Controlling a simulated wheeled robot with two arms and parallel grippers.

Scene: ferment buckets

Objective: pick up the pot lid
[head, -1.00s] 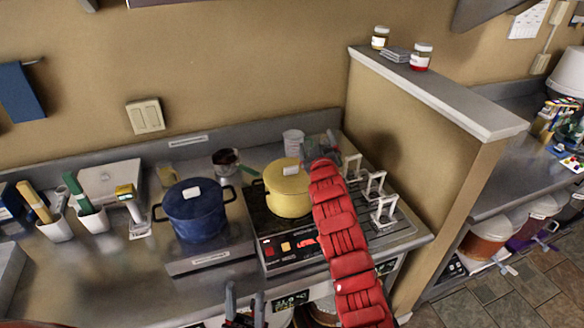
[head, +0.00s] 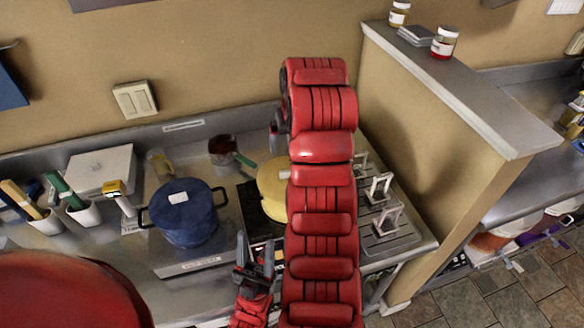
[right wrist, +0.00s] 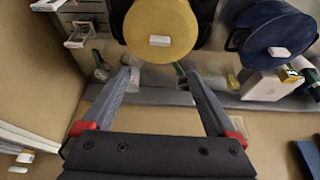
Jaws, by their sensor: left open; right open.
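A yellow pot with a flat yellow lid (head: 273,187) stands on the cooktop, partly hidden behind my right arm. The lid also shows in the right wrist view (right wrist: 160,28), with a white block or label on top. A blue pot with a blue lid (head: 180,196) stands to its left; this lid shows in the right wrist view (right wrist: 275,28). My right gripper (right wrist: 156,74) is open and empty, its fingertips apart from the yellow lid. It is hidden in the head view. My left gripper (head: 254,250) is open and empty, in front of the cooktop.
A dark red-filled cup (head: 222,150) stands behind the pots. Metal racks (head: 384,205) stand to the right, beside a low partition wall (head: 420,150) with jars on top. Utensil holders (head: 84,212) and a white box (head: 100,170) are at the left.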

